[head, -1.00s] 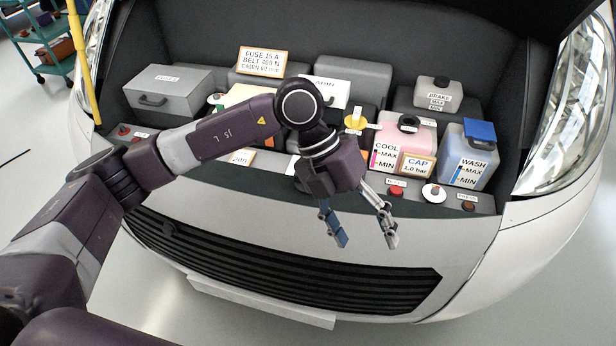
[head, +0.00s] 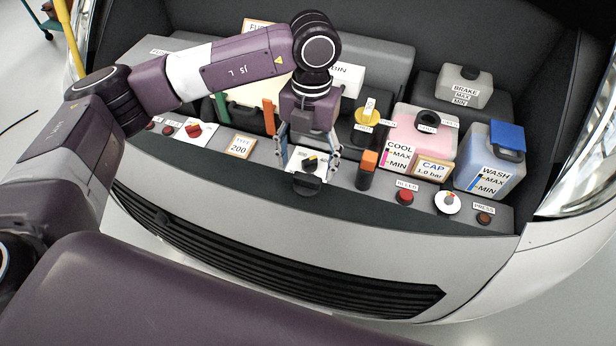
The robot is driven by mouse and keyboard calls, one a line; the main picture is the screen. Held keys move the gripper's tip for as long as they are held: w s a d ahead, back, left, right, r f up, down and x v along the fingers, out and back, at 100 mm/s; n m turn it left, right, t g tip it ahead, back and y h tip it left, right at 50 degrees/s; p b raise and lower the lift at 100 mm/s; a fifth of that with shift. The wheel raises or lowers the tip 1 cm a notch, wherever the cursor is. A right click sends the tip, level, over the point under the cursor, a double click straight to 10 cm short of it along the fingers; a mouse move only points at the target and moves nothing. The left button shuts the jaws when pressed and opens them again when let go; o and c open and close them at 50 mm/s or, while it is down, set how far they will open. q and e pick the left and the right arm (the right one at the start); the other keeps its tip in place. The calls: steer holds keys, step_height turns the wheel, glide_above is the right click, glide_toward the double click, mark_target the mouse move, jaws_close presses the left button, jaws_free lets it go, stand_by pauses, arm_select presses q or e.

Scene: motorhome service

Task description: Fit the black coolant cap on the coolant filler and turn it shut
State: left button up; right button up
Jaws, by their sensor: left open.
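The coolant tank (head: 425,140), pinkish and marked COOL with MAX and MIN, stands right of centre. Its filler (head: 428,120) shows as a black ring on top with a dark middle. A black round piece (head: 307,184), which looks like the coolant cap, sits at the front ledge just below my left gripper (head: 308,157). My left gripper points down with its fingers apart, above and behind that piece, with nothing between them that I can tell is held. The fingers partly cover a white dial plate there. My right gripper is not in view.
An orange-topped black post (head: 367,170) stands just right of my left gripper. The yellow cap (head: 367,117) is behind it. A red button (head: 405,195) and white knob (head: 447,202) line the ledge. The blue-capped washer tank (head: 490,162) is right of the coolant tank.

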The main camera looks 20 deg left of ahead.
mark_target(307, 177)
arm_select(q)
steer(key=f+p, duration=0.2)
steer(key=f, duration=0.1)
steer(key=shift+s+d+f, duration=0.2)
steer(key=shift+s+f, duration=0.1)
steer(key=shift+s, duration=0.1)
steer(key=shift+f, duration=0.6)
steer(key=c, duration=1.2)
steer(key=shift+c, duration=0.2)
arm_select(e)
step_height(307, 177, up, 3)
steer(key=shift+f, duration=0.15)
arm_select(q)
steer(key=shift+r, duration=0.1)
